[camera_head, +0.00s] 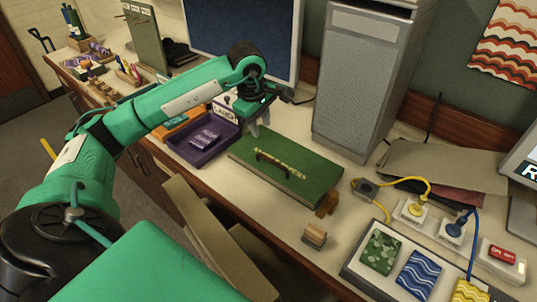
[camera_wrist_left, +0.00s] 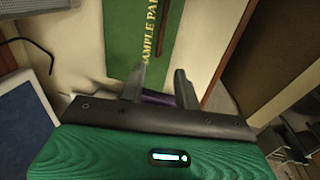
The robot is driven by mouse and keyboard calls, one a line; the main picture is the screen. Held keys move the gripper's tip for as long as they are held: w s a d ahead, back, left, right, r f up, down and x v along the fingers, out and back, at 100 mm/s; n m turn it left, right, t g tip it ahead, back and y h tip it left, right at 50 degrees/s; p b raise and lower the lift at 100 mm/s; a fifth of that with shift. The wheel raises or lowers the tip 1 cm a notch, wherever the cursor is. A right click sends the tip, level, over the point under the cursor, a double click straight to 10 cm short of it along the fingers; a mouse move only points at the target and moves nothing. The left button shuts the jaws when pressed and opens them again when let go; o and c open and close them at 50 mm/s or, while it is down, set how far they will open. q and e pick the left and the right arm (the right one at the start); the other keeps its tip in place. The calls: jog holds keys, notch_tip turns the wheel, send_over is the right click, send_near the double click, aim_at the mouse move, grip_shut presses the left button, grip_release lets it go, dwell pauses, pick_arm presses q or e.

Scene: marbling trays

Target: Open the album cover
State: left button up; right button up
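The green album (camera_head: 305,187) lies flat on the counter with its cover shut. Yellow lettering and a dark handle-like bar show on the cover. In the left wrist view the album (camera_wrist_left: 128,18) is at the top, with part of its lettering readable. My left gripper (camera_head: 260,128) is above the counter by the album's far left end, beside the purple tray (camera_head: 195,157). In the left wrist view my left gripper (camera_wrist_left: 160,80) has its two fingers apart with nothing held between them; the tips point towards the album's end. My right gripper is not in view.
A small wooden block (camera_head: 314,236) stands in front of the album, and a brown wooden piece (camera_head: 327,204) is at its near right corner. A grey cabinet (camera_head: 362,90) stands behind. Patterned tiles (camera_head: 418,273), cables and a red switch box (camera_head: 502,255) are at right.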

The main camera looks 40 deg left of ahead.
aim_at(268, 158)
pick_arm(q)
jog(key=f+p, duration=0.1)
jog(key=f, duration=0.3)
jog(key=w+f+p, duration=0.1)
jog(key=f, duration=0.3)
jog(key=w+f+p, duration=0.1)
jog(key=f, duration=0.2)
jog(key=shift+w+d+f, duration=0.1)
jog(key=shift+d+f, duration=0.1)
jog(key=shift+f, duration=0.2)
jog(key=shift+w+f, duration=0.15)
jog(key=shift+f, duration=0.55)
grip_shut()
